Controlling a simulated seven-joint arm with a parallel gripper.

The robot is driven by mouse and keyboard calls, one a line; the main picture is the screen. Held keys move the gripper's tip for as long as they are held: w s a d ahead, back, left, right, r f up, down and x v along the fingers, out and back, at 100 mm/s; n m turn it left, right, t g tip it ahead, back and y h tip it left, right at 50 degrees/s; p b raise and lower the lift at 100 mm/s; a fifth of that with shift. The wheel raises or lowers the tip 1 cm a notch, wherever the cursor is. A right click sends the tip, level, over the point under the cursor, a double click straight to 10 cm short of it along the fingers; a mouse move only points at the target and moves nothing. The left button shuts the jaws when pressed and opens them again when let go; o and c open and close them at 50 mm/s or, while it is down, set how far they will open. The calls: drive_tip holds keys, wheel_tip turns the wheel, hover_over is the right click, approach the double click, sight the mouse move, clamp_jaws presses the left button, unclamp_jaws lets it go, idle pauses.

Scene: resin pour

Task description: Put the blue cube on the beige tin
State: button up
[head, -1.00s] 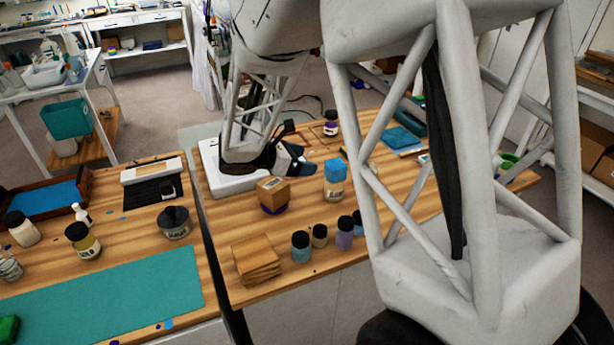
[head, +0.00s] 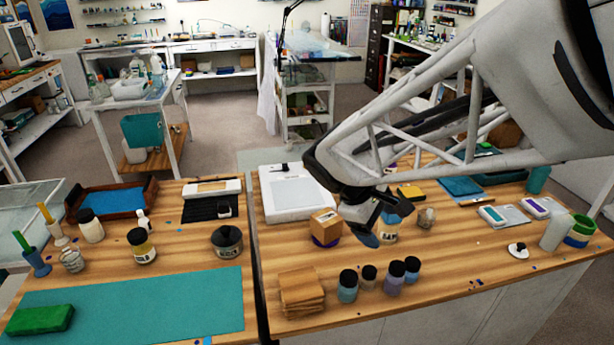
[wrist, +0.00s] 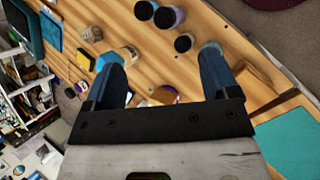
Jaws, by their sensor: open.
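The beige tin (head: 390,234), with a pale label, stands on the wooden table right of the wooden cube.
A wooden cube (head: 324,222) on a purple-based holder stands left of my gripper. Several dark-lidded bottles (head: 395,279) and a wood stack (head: 301,292) are in front. A white scale (head: 292,194) lies behind. The front right tabletop is mostly clear.

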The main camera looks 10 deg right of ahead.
drive_tip(key=s+a+r+m+t+y, duration=0.1)
drive_tip(key=s+a+r+m+y, duration=0.1)
drive_tip(key=s, duration=0.4)
drive_tip(key=s+a+r+m+t+y, duration=0.2)
drive_tip(key=s+a+m+y, duration=0.2)
drive_tip(key=s+m, duration=0.2)
drive_tip(key=shift+s+a, duration=0.25)
drive_tip(key=shift+a, duration=0.15)
idle(0.8)
